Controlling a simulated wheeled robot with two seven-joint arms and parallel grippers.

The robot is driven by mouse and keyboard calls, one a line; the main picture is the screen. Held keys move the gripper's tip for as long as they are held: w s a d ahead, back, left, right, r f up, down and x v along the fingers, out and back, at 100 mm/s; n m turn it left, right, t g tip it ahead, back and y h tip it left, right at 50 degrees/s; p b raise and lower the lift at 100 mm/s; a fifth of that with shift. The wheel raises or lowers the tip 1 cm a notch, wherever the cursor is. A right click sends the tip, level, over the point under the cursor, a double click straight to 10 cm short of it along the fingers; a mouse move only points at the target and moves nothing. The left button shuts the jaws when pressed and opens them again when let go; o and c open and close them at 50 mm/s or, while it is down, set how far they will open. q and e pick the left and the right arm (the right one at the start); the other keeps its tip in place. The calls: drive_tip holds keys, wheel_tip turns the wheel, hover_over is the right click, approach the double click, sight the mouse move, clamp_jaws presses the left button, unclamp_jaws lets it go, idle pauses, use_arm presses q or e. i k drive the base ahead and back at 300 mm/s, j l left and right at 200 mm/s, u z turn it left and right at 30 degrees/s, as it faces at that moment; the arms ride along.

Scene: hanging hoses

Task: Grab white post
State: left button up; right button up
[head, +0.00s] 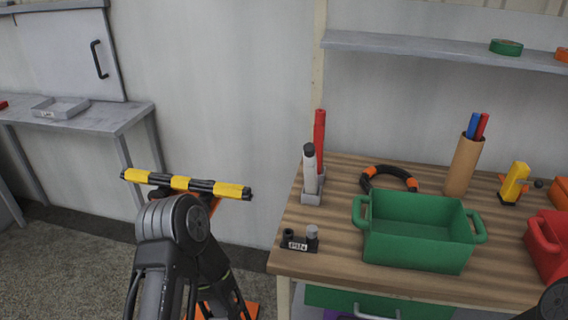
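The white post (310,174) is a short upright cylinder with a dark cap. It stands in a grey holder (311,199) near the left edge of the wooden workbench (335,268). A taller red post (320,135) stands just behind it in the same holder. No gripper touches the white post. My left arm shows at the lower left, well to the left of the bench, but I cannot make out its gripper. Only a dark bit of my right arm shows at the bottom right corner, and its gripper is out of view.
A green bin (415,249), a black-and-orange ring (368,179) and a small labelled black block (297,243) sit near the posts. A cardboard tube (463,168) stands farther right. A yellow-and-black bar (182,184) on an orange stand is beyond my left arm.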

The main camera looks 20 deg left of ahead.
sight(310, 163)
drive_tip(key=i+l+u, duration=0.15)
drive_tip(key=i+u, duration=0.2)
drive_tip(key=i+l+u, duration=0.3)
drive_tip(key=k+j, duration=0.1)
drive_tip(key=k, duration=0.3)
drive_tip(key=k+z, duration=0.2)
drive_tip(key=z, duration=2.05)
drive_tip(key=k+j, duration=0.45)
drive_tip(key=k, duration=0.15)
drive_tip(key=k+j+z, duration=0.1)
drive_tip(key=k+j, duration=0.35)
drive_tip(key=k, duration=0.15)
